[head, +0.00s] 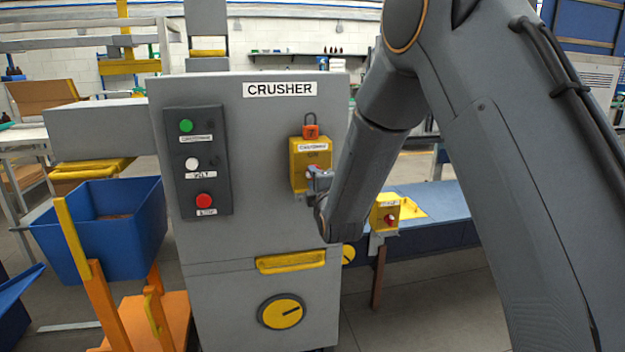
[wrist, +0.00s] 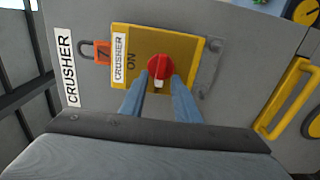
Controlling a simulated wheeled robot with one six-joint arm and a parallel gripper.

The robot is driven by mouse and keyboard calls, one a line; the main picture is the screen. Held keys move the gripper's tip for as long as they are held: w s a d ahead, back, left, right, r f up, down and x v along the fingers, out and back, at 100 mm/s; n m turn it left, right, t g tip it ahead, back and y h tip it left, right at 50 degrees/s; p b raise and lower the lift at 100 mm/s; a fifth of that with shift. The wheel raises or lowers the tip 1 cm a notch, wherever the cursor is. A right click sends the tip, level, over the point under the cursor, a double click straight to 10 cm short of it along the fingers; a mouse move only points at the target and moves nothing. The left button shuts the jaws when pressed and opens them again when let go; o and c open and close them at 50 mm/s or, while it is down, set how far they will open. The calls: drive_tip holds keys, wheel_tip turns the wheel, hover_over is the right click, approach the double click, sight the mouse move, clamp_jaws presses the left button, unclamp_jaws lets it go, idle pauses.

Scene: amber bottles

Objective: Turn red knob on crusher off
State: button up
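The crusher is a grey cabinet (head: 255,150) with a CRUSHER label. Its yellow switch plate (head: 299,158) also shows in the wrist view (wrist: 195,44), turned sideways. The red knob (wrist: 159,66) sits on this plate beside an ON label; its white mark points to the bottom of the wrist picture. In the head view my gripper (head: 318,178) is at the plate and mostly covers the knob. In the wrist view its blue fingertips (wrist: 157,82) are spread, one on each side of the knob. The right one looks very close; contact cannot be told.
An orange padlock (head: 310,132) hangs above the plate. A button panel (head: 197,162) with green, white and red buttons is left. A yellow handle (head: 290,262) and yellow dial (head: 282,311) sit below. Another yellow switch box (head: 384,211) is right; a blue bin (head: 110,225) is left.

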drive_tip(key=v, duration=0.6)
drive_tip(key=shift+s+b, duration=0.25)
drive_tip(key=shift+b, duration=0.15)
drive_tip(key=shift+d, duration=0.15)
drive_tip(key=s+d+f+m+g+h+p, duration=0.1)
drive_tip(key=s+d+f+m+g+h, duration=0.1)
drive_tip(key=s+d+f+m+g, duration=0.4)
drive_tip(key=s+d+f+m+g+h, duration=0.2)
drive_tip(key=s+d+f+m+g, duration=0.15)
drive_tip(key=s+d+m, duration=0.35)
drive_tip(key=s+d+f+m+g, duration=0.1)
drive_tip(key=s+d+m+g, duration=0.3)
drive_tip(key=s, duration=0.7)
drive_tip(key=s+d+f+m+g+h+p, duration=0.1)
drive_tip(key=s+d+m+g, duration=0.3)
drive_tip(key=s, duration=0.8)
drive_tip(key=shift+s+d+m, duration=0.3)
drive_tip(key=shift+d, duration=0.25)
